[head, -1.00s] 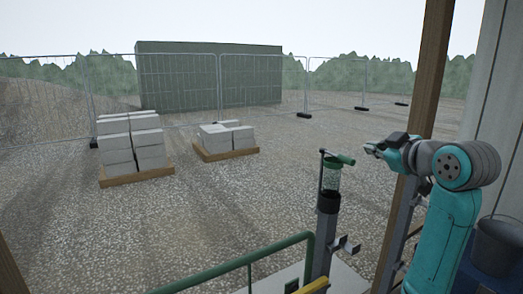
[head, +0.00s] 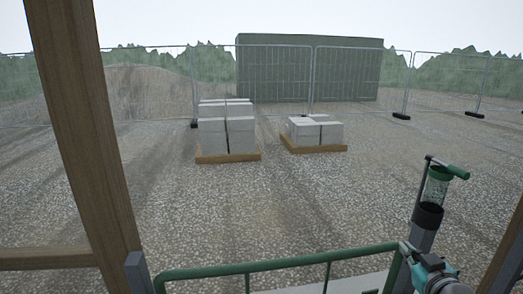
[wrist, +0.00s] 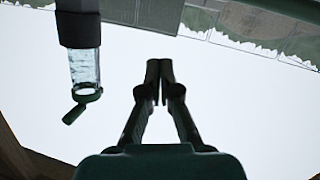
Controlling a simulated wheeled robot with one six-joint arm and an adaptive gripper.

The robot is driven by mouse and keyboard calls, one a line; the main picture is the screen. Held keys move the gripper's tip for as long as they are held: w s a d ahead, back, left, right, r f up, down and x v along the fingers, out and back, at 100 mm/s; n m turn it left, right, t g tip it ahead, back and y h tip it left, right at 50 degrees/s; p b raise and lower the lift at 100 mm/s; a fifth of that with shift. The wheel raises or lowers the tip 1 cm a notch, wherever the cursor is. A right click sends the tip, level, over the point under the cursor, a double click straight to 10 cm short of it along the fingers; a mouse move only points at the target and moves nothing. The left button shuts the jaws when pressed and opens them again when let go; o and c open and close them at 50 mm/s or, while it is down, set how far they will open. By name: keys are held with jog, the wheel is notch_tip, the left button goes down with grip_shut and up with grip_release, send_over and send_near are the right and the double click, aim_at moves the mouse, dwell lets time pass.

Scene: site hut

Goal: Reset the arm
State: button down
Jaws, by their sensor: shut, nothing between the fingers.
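My gripper (wrist: 159,82) is in the middle of the wrist view, its two fingers together with nothing between them and pale sky behind. In the head view the end of my arm, teal and grey, shows at the bottom right, with my gripper (head: 404,248) by the green rail, partly cut off by the frame. A dark post with a clear, green-tinted cylinder (head: 436,190) and a green-handled lever stands just beyond it. The cylinder also shows upside down at the left of the wrist view (wrist: 84,66), apart from the fingers.
A green rail (head: 280,264) runs along the front. A wooden post (head: 85,110) stands at the left. Two pallets of grey blocks (head: 227,130) (head: 316,132) sit on open gravel, before a mesh fence and a green container (head: 310,70).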

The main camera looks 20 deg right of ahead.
jog(key=s+a+f+m+y, duration=0.1)
jog(key=s+a+f, duration=0.5)
jog(key=a+f, duration=0.35)
jog(key=s+a+f, duration=0.7)
jog(key=a+f, duration=0.2)
jog(key=f, duration=0.1)
jog(key=s+a+n+y, duration=0.1)
jog(key=s+a, duration=0.4)
jog(key=s, duration=0.7)
jog(key=s+a+n+y, duration=0.1)
jog(key=s+a, duration=0.4)
jog(key=s, duration=0.7)
jog(key=shift+a+f+y, duration=0.15)
jog(key=shift+f+y, duration=0.05)
jog(key=shift+y, duration=0.7)
